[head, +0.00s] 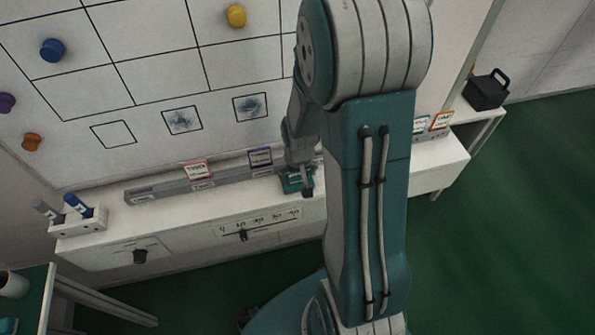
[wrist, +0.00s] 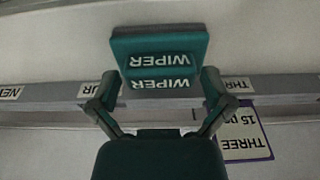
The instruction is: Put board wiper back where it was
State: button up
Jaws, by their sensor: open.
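A grey rail (head: 225,178) with label cards runs along the ledge below the whiteboard (head: 150,75). A white pen holder (head: 80,222) stands at the left end. A black box (head: 487,92) sits at the far right. Two outlined squares on the board hold blue smudges.

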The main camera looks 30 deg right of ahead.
aim_at(298, 185)
notch_tip(298, 185, up, 12)
jog(key=s, duration=0.1)
jog(key=s+a+r+n+t, duration=0.3)
jog(key=s+a+r, duration=0.7)
jog(key=r, duration=0.4)
jog(key=shift+s+a+t, duration=0.4)
jog(key=shift+s+t, duration=0.2)
jog(key=shift+s, duration=0.25)
jog(key=shift+r, duration=0.1)
